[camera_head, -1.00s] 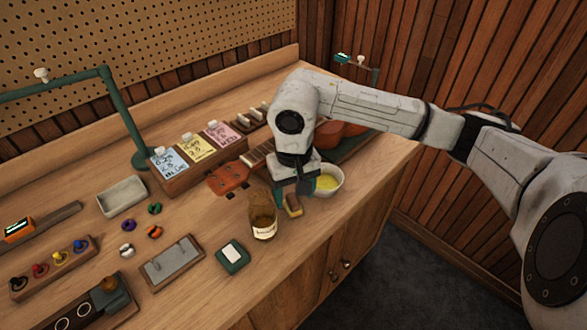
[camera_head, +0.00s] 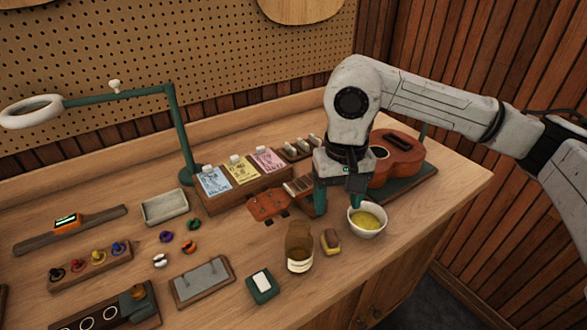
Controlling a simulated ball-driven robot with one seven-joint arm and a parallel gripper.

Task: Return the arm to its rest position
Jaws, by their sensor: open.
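My arm reaches in from the right, with its grey forearm and wrist above the workbench. My gripper (camera_head: 338,200) points down with its dark green fingers apart and nothing between them. It hangs behind the small yellow and brown block (camera_head: 331,241), beside the white bowl (camera_head: 367,231) with yellow contents. The brown ukulele (camera_head: 396,158) lies behind my gripper, and its neck is partly hidden by the fingers. Its orange-brown headstock (camera_head: 267,205) shows at the left of my gripper.
A brown jar (camera_head: 299,246) stands in front of my gripper. A green lamp (camera_head: 176,130) with a white ring and a card rack (camera_head: 240,190) stand to the left. Wood panelling closes off the right side. The bench (camera_head: 450,190) is bare at right.

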